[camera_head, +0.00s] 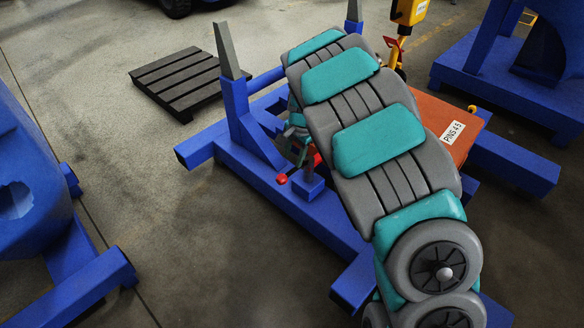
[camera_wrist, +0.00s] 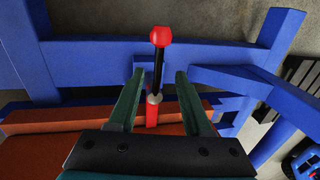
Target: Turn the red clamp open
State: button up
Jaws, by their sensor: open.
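The red clamp has a red knob (camera_wrist: 160,37), a black rod and a red lower part (camera_wrist: 152,116) with a grey collar between them. In the head view its red knob (camera_head: 281,179) shows beside the blue frame, and the rest is largely hidden behind my gripper and arm. My gripper (camera_wrist: 157,76) is open, with one finger on each side of the clamp's rod in the wrist view. Gaps show between the rod and both fingers, and the knob extends past the fingertips. How deep the rod sits between them I cannot tell.
The blue frame (camera_head: 258,184) has an upright post (camera_head: 233,88) left of the clamp. An orange block (camera_head: 440,112) marked "PINS 45" lies right of my arm. A dark pallet (camera_head: 183,80) is on the floor behind. Open floor lies to the left.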

aim_at(290, 172)
jog(key=f, duration=0.5)
jog(key=w+a+f, duration=0.1)
jog(key=f, duration=0.1)
jog(key=shift+f+p, duration=0.2)
jog(key=shift+p, duration=0.1)
grip_shut()
dwell(1.1)
